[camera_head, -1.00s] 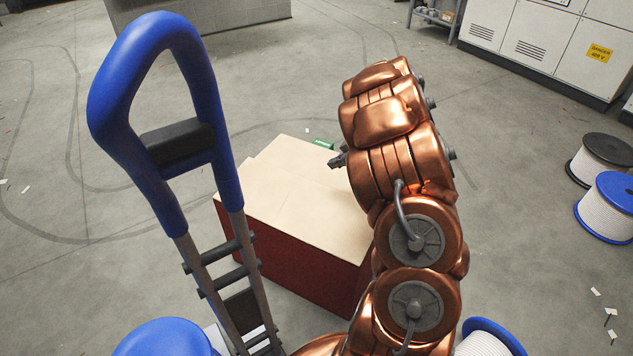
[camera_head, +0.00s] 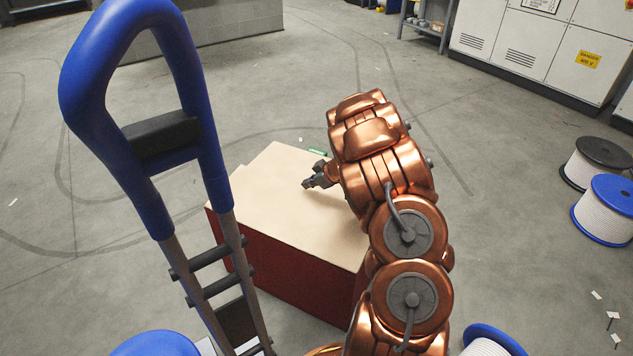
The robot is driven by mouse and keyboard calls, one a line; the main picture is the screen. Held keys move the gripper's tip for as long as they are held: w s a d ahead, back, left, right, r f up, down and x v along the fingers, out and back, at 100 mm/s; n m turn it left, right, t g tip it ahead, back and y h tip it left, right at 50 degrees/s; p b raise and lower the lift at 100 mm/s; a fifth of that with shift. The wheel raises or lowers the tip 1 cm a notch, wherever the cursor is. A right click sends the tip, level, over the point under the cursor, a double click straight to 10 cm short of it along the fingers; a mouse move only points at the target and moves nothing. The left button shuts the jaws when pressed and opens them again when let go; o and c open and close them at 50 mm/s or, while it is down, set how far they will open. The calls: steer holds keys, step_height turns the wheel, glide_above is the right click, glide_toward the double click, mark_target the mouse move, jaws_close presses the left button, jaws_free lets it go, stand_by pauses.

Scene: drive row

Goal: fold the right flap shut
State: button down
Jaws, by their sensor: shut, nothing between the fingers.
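A box with dark red sides (camera_head: 275,277) stands on the floor ahead. Its tan top (camera_head: 285,220) looks flat, with a stepped edge at the far left. The right part of the top is partly hidden behind my copper arm, so I cannot tell where the right flap ends. My gripper (camera_head: 308,184) is shut and empty, over the right far part of the tan top. I cannot tell whether it touches the top.
A blue-handled hand truck (camera_head: 205,150) stands close at the left, partly in front of the box. Cable spools (camera_head: 607,208) stand at the right. A small green item (camera_head: 317,150) lies beyond the box. White cabinets (camera_head: 530,50) line the back right.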

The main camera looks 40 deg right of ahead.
steer(key=shift+d+f+b, duration=0.15)
steer(key=shift+f+b, duration=0.05)
steer(key=shift+f, duration=0.55)
steer(key=shift+d+f+b, duration=0.1)
steer(key=shift+f+b, duration=0.1)
steer(key=shift+f, duration=0.5)
steer(key=shift+p, duration=0.6)
